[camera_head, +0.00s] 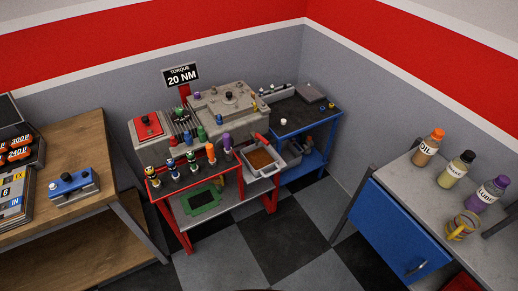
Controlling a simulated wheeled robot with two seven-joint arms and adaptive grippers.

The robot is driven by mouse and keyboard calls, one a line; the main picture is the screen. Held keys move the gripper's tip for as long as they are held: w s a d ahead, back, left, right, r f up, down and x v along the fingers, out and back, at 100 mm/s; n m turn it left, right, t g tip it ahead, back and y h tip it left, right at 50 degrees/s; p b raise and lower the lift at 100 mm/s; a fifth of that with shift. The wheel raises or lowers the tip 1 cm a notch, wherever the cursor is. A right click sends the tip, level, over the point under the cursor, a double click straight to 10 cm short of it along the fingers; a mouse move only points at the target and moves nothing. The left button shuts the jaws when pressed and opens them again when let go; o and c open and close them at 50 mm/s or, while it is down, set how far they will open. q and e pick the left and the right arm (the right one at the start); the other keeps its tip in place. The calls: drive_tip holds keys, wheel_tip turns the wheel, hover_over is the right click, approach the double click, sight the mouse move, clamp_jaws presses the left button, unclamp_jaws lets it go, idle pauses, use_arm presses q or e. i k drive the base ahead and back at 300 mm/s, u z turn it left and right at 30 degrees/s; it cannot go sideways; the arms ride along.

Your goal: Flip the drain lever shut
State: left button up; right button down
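A small red lever (261,138) sticks out at the right front of the grey machine block (212,100), just above a metal pan. It looks tilted, but whether it stands open or shut is too small to tell. The grey pan (281,169) sits below it and holds brown material. Neither my left nor my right gripper shows in the head view.
A red-framed stand (183,243) in front carries several coloured-top tools. A wooden bench (75,150) stands left, a blue cart (333,128) behind right. At right, a grey counter (405,185) with a blue drawer (395,232) holds bottles. Checkered floor (300,260) is clear.

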sight(257, 135)
drive_tip(key=u, duration=1.7)
drive_tip(key=i, duration=1.3)
drive_tip(key=z, duration=1.95)
